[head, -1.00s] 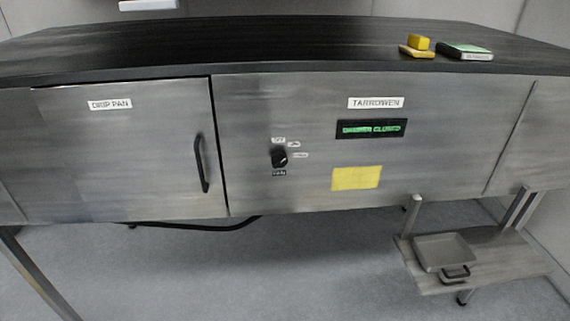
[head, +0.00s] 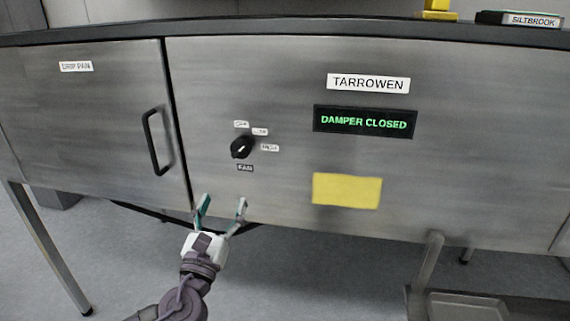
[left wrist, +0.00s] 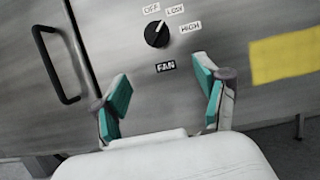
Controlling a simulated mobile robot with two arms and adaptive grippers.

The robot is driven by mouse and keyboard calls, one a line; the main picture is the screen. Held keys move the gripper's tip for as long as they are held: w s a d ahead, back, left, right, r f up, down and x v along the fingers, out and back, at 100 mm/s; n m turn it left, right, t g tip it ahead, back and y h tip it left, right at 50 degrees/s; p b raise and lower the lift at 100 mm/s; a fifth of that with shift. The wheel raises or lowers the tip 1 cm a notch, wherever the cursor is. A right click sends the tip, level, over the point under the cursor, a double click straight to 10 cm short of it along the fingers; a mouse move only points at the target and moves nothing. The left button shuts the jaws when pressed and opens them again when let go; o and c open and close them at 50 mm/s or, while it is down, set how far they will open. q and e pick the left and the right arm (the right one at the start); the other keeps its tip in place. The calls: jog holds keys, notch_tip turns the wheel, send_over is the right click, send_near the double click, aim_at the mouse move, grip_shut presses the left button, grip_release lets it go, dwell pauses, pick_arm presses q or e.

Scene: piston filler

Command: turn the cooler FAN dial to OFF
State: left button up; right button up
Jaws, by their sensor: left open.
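The black FAN dial (head: 241,147) is on the grey metal front panel, left of centre in the head view. Its labels OFF, LOW and HIGH run from above it round to its right, with FAN below. In the left wrist view the dial (left wrist: 157,34) is at the top; its white mark seems to point up and right, towards LOW. My left gripper (head: 222,203) is open and empty, below the dial and apart from it. In the left wrist view its teal-padded fingers (left wrist: 164,88) are spread below the FAN label. My right gripper is not in view.
A DRIP PAN door with a black handle (head: 157,142) is left of the dial. A display (head: 365,122) reading DAMPER CLOSED, under a TARROWEN label, and a blank yellow note (head: 347,190) are to its right. The panel between gripper and dial is clear.

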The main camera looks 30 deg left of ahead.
aim_at(239, 151)
pick_arm(q)
jog(key=p+x, duration=0.1)
jog(key=x, duration=0.3)
jog(key=r+p+x, duration=0.1)
jog(key=p+x, duration=0.1)
jog(key=x, duration=0.2)
jog(key=p+x, duration=0.1)
jog(key=x, duration=0.3)
jog(key=shift+s+r+p, duration=0.25)
jog(key=shift+s+p, duration=0.05)
jog(key=shift+s, duration=0.05)
jog(key=shift+x, duration=0.85)
jog(key=shift+f, duration=0.1)
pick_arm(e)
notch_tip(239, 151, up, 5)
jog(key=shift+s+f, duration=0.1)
pick_arm(q)
jog(key=c, duration=1.2)
jog(key=shift+o, duration=0.2)
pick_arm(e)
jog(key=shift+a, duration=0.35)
